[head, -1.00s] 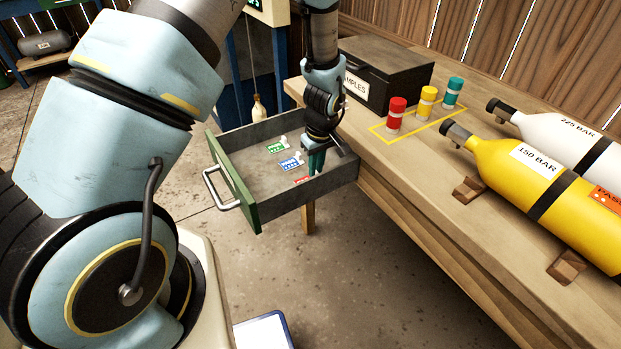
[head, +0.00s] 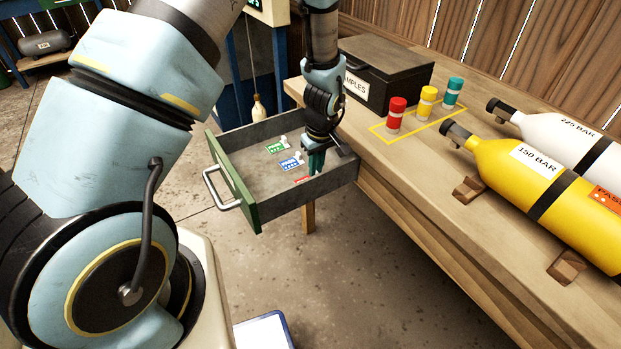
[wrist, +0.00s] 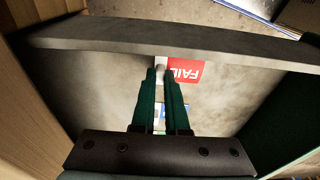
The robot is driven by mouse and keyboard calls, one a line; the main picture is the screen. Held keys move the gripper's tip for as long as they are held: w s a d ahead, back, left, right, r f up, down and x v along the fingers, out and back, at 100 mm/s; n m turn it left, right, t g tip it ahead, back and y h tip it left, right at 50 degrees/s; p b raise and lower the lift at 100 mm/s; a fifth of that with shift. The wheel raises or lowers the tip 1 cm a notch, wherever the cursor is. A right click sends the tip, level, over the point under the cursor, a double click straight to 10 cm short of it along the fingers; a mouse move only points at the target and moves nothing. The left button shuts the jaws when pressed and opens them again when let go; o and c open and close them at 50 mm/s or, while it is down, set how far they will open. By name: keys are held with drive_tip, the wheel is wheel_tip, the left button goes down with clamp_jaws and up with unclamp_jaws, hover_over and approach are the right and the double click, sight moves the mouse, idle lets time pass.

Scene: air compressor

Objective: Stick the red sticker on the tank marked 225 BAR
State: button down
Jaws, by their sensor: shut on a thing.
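The red sticker (wrist: 187,70), marked FAIL, is in the open drawer (head: 258,213). In the head view only a red sliver of it (head: 302,180) shows beside my fingers. My gripper (head: 316,165) reaches down into the drawer. In the wrist view its green fingers (wrist: 160,78) are close together on the pale tab at the sticker's edge. I cannot tell whether the sticker is off the drawer floor. The white tank marked 225 BAR (head: 556,135) lies on the bench at the right, behind the yellow tank marked 150 BAR (head: 510,172).
Green (head: 277,147) and blue (head: 291,162) stickers lie in the drawer. Red (head: 396,113), yellow (head: 426,102) and teal (head: 454,92) capped bottles stand on the bench (head: 430,160) beside a black samples box (head: 390,75). The drawer walls surround my fingers.

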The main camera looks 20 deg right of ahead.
idle(0.4)
wheel_tip(320, 180, up, 10)
drive_tip(key=b, duration=0.1)
idle(0.5)
idle(1.7)
